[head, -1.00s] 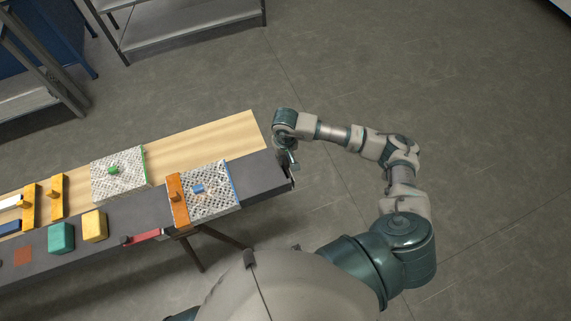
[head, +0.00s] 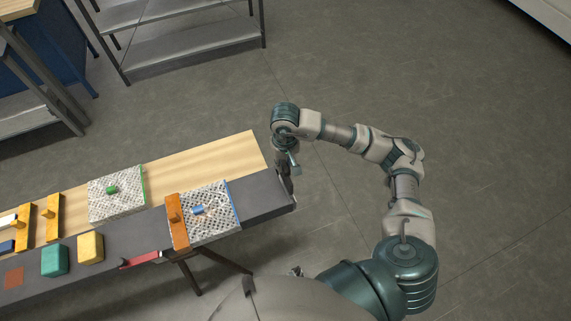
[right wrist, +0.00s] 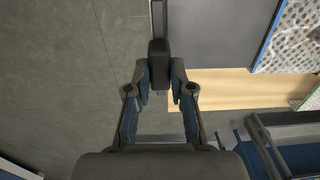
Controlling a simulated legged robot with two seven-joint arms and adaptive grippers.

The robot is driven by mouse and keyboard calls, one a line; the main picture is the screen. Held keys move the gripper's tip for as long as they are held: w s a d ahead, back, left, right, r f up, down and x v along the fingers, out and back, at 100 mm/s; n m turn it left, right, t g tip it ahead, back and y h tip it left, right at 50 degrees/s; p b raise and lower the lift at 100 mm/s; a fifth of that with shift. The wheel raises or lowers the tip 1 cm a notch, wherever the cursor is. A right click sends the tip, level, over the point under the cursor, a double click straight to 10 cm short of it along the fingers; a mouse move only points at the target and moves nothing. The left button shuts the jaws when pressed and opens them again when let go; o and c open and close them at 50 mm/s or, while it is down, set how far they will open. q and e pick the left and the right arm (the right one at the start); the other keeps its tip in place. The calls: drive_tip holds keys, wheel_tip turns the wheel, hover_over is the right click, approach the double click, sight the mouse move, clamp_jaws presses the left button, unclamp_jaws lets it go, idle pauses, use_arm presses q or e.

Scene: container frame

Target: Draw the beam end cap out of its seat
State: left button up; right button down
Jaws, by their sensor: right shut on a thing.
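My right gripper (right wrist: 159,78) is shut on a dark block, the beam end cap (right wrist: 158,58), with one fingertip on each side of it. In the right wrist view a narrow grey strip (right wrist: 158,20) runs from the cap to the top of the picture, along the end of the dark table top. I cannot tell whether the cap still sits in its seat. In the head view my right gripper (head: 288,183) is at the right end of the table, where cap and fingers blend together.
The long table (head: 265,196) holds two perforated plates (head: 116,205) (head: 212,222), an orange bar (head: 176,235), yellow (head: 90,249) and green (head: 54,261) blocks and a red-handled tool (head: 139,261). Metal shelves (head: 195,45) stand behind. The floor right of the table is clear.

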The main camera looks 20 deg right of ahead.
drive_tip(key=c, duration=1.8)
unclamp_jaws()
drive_tip(key=shift+a, duration=0.1)
clamp_jaws()
use_arm(q)
drive_tip(key=shift+a, duration=0.45)
drive_tip(key=shift+d, duration=0.1)
use_arm(e)
drive_tip(key=shift+d+r, duration=0.15)
drive_tip(key=shift+d, duration=0.05)
drive_tip(key=shift+r, duration=0.4)
use_arm(q)
drive_tip(key=shift+w+d+r+p, duration=0.1)
drive_tip(key=shift+w+r+p, duration=0.1)
drive_tip(key=shift+r+p, duration=1.6)
use_arm(e)
drive_tip(key=shift+r, duration=3.7)
drive_tip(key=shift+a, duration=0.1)
